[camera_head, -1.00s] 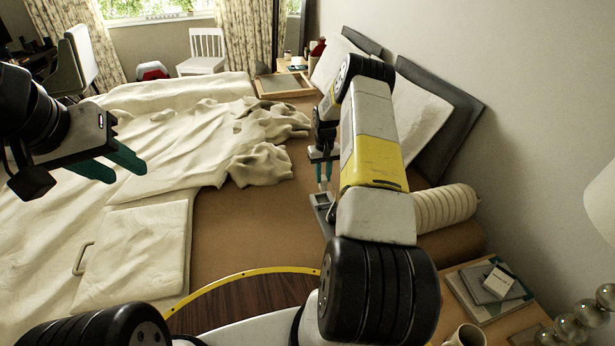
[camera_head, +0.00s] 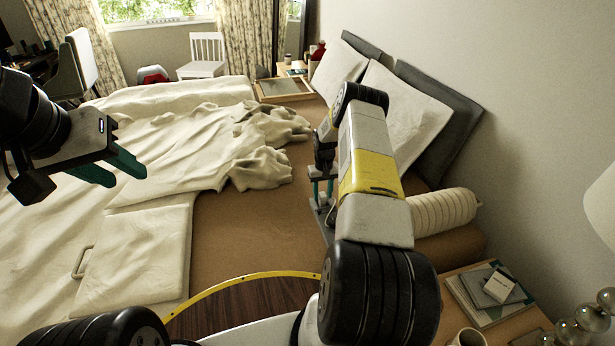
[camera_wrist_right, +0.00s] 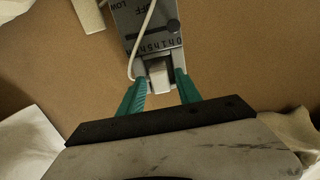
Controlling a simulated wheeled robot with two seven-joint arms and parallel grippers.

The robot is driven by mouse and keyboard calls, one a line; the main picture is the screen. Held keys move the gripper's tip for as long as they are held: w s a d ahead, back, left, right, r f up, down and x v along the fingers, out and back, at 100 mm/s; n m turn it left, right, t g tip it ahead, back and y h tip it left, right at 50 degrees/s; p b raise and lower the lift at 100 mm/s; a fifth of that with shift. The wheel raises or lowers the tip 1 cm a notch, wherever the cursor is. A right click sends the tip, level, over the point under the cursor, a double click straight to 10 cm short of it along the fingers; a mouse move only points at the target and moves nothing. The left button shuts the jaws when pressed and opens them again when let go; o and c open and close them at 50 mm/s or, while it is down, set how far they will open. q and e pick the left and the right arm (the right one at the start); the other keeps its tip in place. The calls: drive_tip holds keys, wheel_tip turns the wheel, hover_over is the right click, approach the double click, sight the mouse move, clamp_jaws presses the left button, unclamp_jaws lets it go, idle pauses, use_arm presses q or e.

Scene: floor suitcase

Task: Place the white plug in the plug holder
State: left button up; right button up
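The white plug (camera_wrist_right: 159,75) sits at the near end of a grey device (camera_wrist_right: 146,22) with printed lettering, in the right wrist view. A white cord (camera_wrist_right: 138,42) runs beside it over the device. The slot at that end looks like the plug holder; I cannot tell if the plug is seated in it. My right gripper (camera_wrist_right: 161,82) has its teal fingers parted, one on each side of the plug, with small gaps showing. It also shows in the head view (camera_head: 322,188), low over the bed. My left gripper (camera_head: 130,176) is open and empty, raised at the left.
The brown bed surface (camera_head: 230,240) is clear left of my right gripper. A crumpled cream blanket (camera_head: 170,150) covers the left side. Pillows (camera_head: 405,105) and a ribbed bolster (camera_head: 445,210) lie on the right. A bedside table (camera_head: 520,325) holds books and a mug.

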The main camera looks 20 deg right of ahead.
idle(0.3)
wheel_tip(320, 180, up, 12)
wheel_tip(320, 180, up, 16)
drive_tip(key=t, duration=0.1)
hover_over(323, 194)
drive_tip(key=s+a, duration=0.2)
drive_tip(key=a, duration=0.3)
drive_tip(key=s+a+r+t, duration=0.1)
drive_tip(key=s+a+r, duration=0.25)
drive_tip(key=r, duration=0.35)
drive_tip(key=s+a+r+t, duration=0.1)
drive_tip(key=s+a+r, duration=0.1)
drive_tip(key=s+r, duration=0.4)
drive_tip(key=s+a+r+t, duration=0.1)
drive_tip(key=s+a+r, duration=0.1)
drive_tip(key=s, duration=0.6)
drive_tip(key=s+a+r+t+y, duration=0.1)
drive_tip(key=s+a+r, duration=0.2)
drive_tip(key=s, duration=0.6)
drive_tip(key=s+a+r+n+t+y, duration=0.1)
drive_tip(key=s+a+r, duration=0.2)
drive_tip(key=s, duration=0.6)
drive_tip(key=shift+a, duration=0.7)
